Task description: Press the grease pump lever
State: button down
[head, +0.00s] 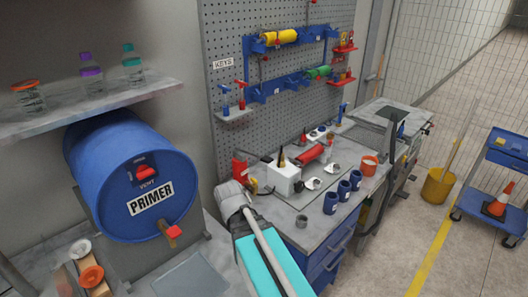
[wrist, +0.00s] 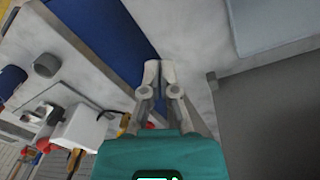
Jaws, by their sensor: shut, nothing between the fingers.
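My gripper (wrist: 152,72) shows in the wrist view with its two grey fingers together and nothing between them. Its teal body (head: 272,265) is at the bottom of the head view, where the fingers do not show. In the wrist view the fingertips appear over the bench edge, beside a blue panel (wrist: 105,35). I cannot make out the grease pump lever for certain. A white block (head: 284,178) with a brown cone stands on the bench, and it also shows in the wrist view (wrist: 85,128).
A blue primer drum (head: 125,170) with a red-handled tap (head: 174,231) is at left. A blue pegboard rack (head: 288,65) hangs behind.

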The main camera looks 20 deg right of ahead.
jog(key=w+d+r+m+h+p, duration=0.2)
jog(key=w+d+r+m+p, duration=0.2)
jog(key=w+r, duration=0.3)
jog(key=w+d+r+m+t+h+p, duration=0.1)
jog(key=w+d+r+m+h+p, duration=0.2)
jog(key=w+r+p, duration=0.3)
jog(key=w+d+r+m+h+p, duration=0.3)
jog(key=w+d+r+p, duration=0.3)
jog(key=w+r, duration=0.3)
jog(key=shift+r+m+t, duration=0.3)
jog(key=shift+r+m, duration=0.05)
jog(key=shift+m, duration=0.55)
jog(key=shift+f, duration=0.1)
jog(key=b, duration=0.7)
send_over(265, 159)
jog(key=f, duration=0.7)
jog(key=shift+w+a+f, duration=0.1)
jog(key=shift+w+f, duration=0.1)
jog(key=shift+w, duration=0.1)
jog(key=shift+s+f+b, duration=0.2)
jog(key=shift+f+b, duration=0.65)
jog(key=shift+b, duration=0.15)
jog(key=shift+s+f+b, duration=0.15)
jog(key=shift+f+b, duration=0.7)
jog(key=shift+b, duration=0.1)
jog(key=shift+f, duration=0.1)
